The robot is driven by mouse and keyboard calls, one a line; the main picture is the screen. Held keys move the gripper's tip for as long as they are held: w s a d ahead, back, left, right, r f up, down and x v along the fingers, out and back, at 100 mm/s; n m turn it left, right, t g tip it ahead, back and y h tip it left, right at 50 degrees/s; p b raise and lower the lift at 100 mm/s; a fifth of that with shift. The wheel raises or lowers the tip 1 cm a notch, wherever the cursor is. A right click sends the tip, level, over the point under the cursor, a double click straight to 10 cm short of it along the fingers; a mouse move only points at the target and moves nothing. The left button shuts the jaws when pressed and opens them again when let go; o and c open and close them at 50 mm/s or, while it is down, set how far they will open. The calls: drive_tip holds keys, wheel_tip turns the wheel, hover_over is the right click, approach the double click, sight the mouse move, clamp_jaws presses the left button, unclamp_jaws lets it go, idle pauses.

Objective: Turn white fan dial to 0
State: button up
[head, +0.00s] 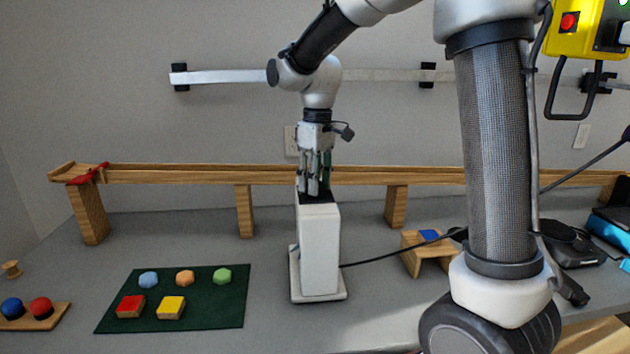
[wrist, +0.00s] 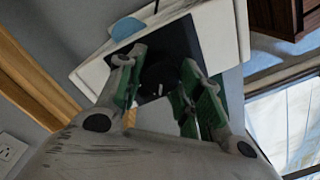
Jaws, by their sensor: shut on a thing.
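The white fan (head: 320,250) is an upright tower on a flat white base on the grey table, with a black top. My gripper (head: 315,188) points straight down onto that top, its fingers closed on the dial there. In the wrist view, my gripper (wrist: 160,78) has its green-padded fingers on either side of a dark area on the black top (wrist: 178,42), with the white casing (wrist: 223,38) beyond. The dial is mostly hidden between the fingers, and its pointer and the 0 mark cannot be read.
A long wooden ramp (head: 160,174) on posts runs behind the fan. A green mat (head: 212,312) with several coloured blocks lies to the left. A small wooden stand (head: 428,253) is to the right, and a black cable (head: 385,257) leads from the fan.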

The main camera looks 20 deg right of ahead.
drive_tip(key=n, duration=0.5)
drive_tip(key=shift+n, duration=0.4)
idle(0.4)
drive_tip(key=o, duration=1)
drive_tip(key=shift+o, duration=0.2)
drive_tip(key=shift+r, duration=0.15)
wheel_tip(320, 180, up, 12)
drive_tip(key=shift+w, duration=0.4)
drive_tip(key=shift+d, duration=0.1)
